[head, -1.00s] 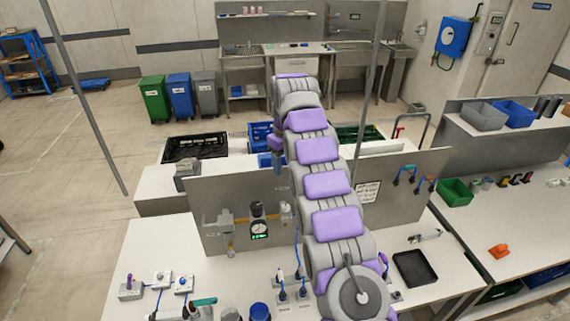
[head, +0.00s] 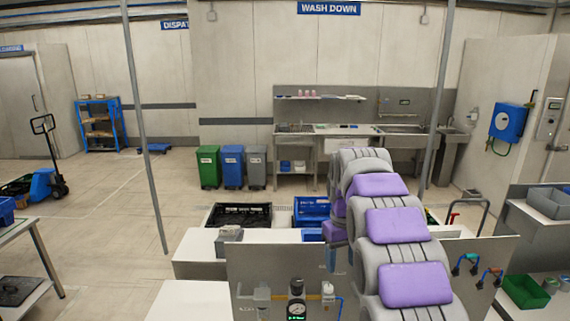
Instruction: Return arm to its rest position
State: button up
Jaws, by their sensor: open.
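My arm, with grey links and purple pads, rises from the lower right of the head view and reaches forward over the workbench (head: 190,300). Its far end bends over near the middle of the picture. A short part of it hangs down on the left side, in front of the blue crates (head: 312,212). No held object shows.
An upright grey panel (head: 260,262) with a gauge (head: 296,288) stands on the bench under the arm. A black crate (head: 240,215) lies beyond it. Grey poles (head: 145,130) stand left and right of the arm. A green bin (head: 526,291) is at the right.

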jog(key=s+f+m+b, duration=0.1)
jog(key=s+f+b, duration=0.3)
jog(key=s, duration=1)
jog(key=s+f+m+b, duration=0.1)
jog(key=s+f+b, duration=0.3)
jog(key=s+f, duration=0.4)
jog(key=s+f+m+g+b, duration=0.1)
jog(key=s+f+b, duration=0.3)
jog(key=s, duration=1.7)
notch_tip(320, 180, down, 3)
jog(key=shift+a+m, duration=0.25)
jog(key=shift+m, duration=0.15)
